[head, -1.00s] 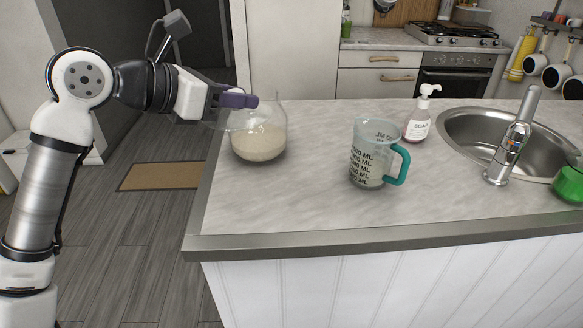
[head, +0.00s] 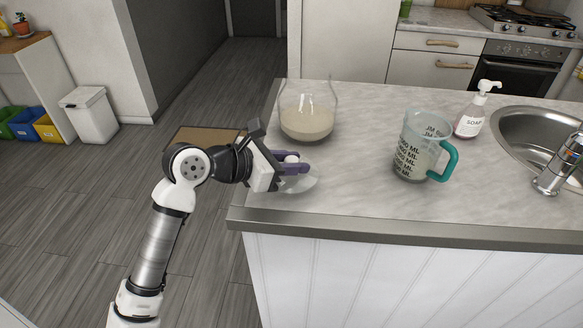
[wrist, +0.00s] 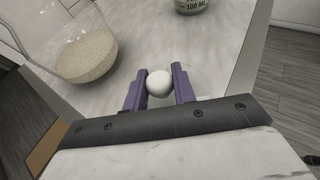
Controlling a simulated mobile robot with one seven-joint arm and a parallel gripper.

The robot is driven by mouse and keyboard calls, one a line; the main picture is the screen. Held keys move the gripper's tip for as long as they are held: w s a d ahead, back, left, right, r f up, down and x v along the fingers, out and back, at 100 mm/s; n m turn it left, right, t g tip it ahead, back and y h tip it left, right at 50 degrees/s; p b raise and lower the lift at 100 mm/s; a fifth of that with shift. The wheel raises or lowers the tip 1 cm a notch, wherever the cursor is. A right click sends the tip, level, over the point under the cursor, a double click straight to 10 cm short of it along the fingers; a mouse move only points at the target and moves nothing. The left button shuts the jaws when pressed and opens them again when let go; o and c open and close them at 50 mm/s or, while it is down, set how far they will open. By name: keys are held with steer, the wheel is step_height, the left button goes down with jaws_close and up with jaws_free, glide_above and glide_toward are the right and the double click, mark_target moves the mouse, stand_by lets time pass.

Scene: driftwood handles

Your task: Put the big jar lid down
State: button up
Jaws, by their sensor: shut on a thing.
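The big jar lid (head: 300,185) is a clear glass disc with a white round knob (wrist: 159,83). My gripper (head: 297,163) has purple fingers, and in the wrist view the fingers (wrist: 159,86) are shut on the knob. The lid is at the left end of the counter, low over the top near its front left corner; I cannot tell whether it touches the surface. The big glass jar (head: 307,117) stands behind it, open on top and partly filled with a beige grain-like content. The jar also shows at the upper left of the wrist view (wrist: 86,57).
A measuring jug (head: 420,150) with a teal handle stands right of the lid, and a soap bottle (head: 472,112) and sink (head: 520,128) lie beyond it. The counter (head: 350,200) between lid and jug is clear. Its front edge (head: 380,233) is close.

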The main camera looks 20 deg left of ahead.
step_height(320, 180, down, 2)
steer(key=shift+f, duration=0.2)
steer(key=shift+f, duration=0.2)
steer(key=o, duration=1)
steer(key=shift+r, duration=0.1)
